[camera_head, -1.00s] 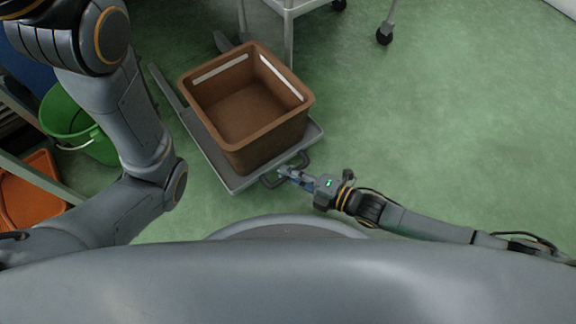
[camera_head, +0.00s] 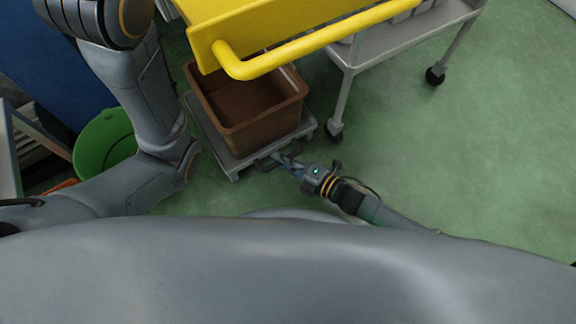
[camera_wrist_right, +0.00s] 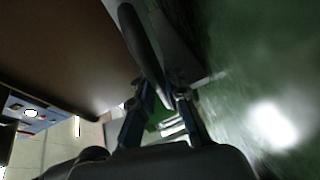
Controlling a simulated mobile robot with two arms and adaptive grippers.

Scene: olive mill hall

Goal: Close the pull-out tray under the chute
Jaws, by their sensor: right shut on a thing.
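The grey pull-out tray (camera_head: 235,167) is low over the green floor, with a brown crate (camera_head: 262,130) standing on it. The far part of the crate is hidden under a yellow chute-like part (camera_head: 285,38). My right gripper (camera_head: 283,161) is at the tray's dark front handle (camera_head: 266,163) and shut on it. In the right wrist view the dark handle bar (camera_wrist_right: 143,45) runs between the fingers (camera_wrist_right: 160,110), with the crate's brown wall (camera_wrist_right: 60,50) at upper left. My left arm shows at left, but its gripper is out of view.
A grey wheeled cart (camera_head: 400,45) stands right of the tray, one caster (camera_head: 334,132) close to the tray's right side. A green bucket (camera_head: 103,145) stands at left, behind my left arm. The floor at right is clear.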

